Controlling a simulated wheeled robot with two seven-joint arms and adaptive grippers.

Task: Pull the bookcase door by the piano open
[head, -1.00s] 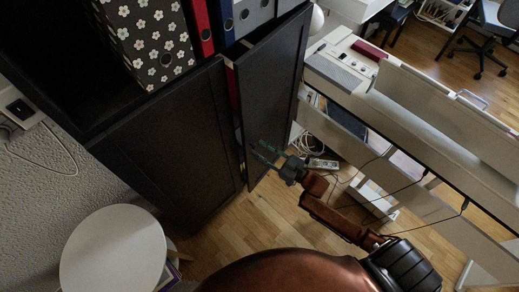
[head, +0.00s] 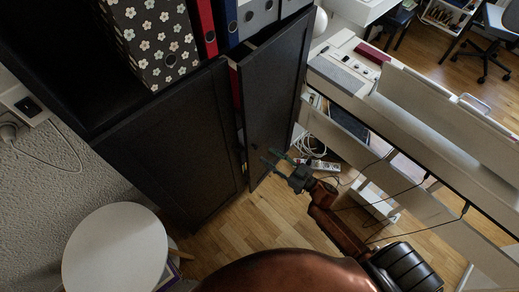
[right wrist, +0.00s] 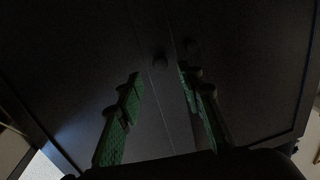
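The black bookcase (head: 165,140) has two lower doors. My right gripper (head: 277,160) is in front of the lower part of this door, open and empty. In the right wrist view its two green-padded fingers (right wrist: 160,105) are spread before the dark door fronts. That view is very dark, and contact cannot be told. My left gripper is not in view.
Binders and a flowered file box (head: 150,40) stand on the shelf above the doors. The white piano (head: 440,130) is to the right, with cables and a power strip (head: 318,164) beneath. A round white stool (head: 115,250) stands at lower left. Bare wooden floor lies before the door.

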